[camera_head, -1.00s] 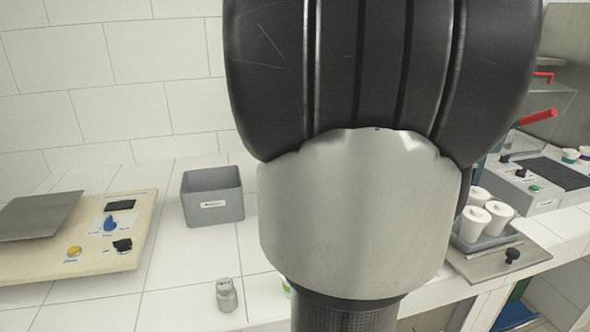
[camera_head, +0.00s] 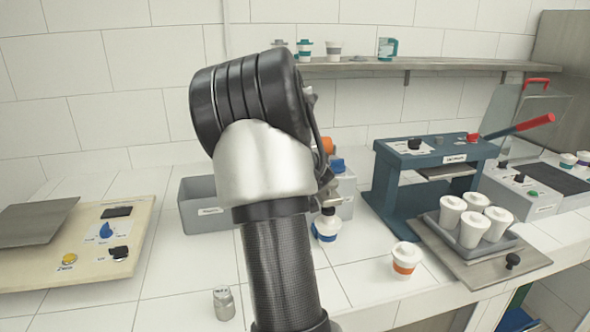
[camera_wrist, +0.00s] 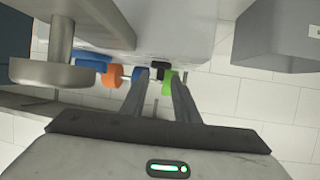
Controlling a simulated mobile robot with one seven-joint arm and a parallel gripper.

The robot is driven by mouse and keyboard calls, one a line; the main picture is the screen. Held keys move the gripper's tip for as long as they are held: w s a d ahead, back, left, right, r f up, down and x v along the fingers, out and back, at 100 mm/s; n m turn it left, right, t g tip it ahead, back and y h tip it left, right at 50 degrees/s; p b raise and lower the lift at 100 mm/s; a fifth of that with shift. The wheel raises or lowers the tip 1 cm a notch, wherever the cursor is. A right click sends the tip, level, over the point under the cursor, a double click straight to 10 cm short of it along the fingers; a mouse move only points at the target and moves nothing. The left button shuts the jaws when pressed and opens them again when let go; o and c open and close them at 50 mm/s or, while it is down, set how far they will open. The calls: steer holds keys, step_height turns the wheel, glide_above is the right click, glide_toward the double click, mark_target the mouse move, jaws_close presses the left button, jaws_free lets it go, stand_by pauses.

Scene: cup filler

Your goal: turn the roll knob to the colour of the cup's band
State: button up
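A small black part (camera_wrist: 160,66) lies between the tips of my gripper (camera_wrist: 156,82). The fingers are apart, with a gap between them. I cannot tell whether they touch the black part, or which piece is the roll knob.
A grey bin (camera_head: 196,218) stands left of my arm. An orange-banded cup (camera_head: 403,268) is on the counter at right. A blue-grey press (camera_head: 388,185) with a red lever and a tray (camera_head: 462,245) of white cups stand further right. A small metal jar (camera_head: 224,303) is in front.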

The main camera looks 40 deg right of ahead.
steer(key=shift+w+d+f, duration=0.3)
steer(key=shift+w+d, duration=0.1)
steer(key=shift+w, duration=0.1)
jaws_close()
steer(key=shift+r, duration=0.1)
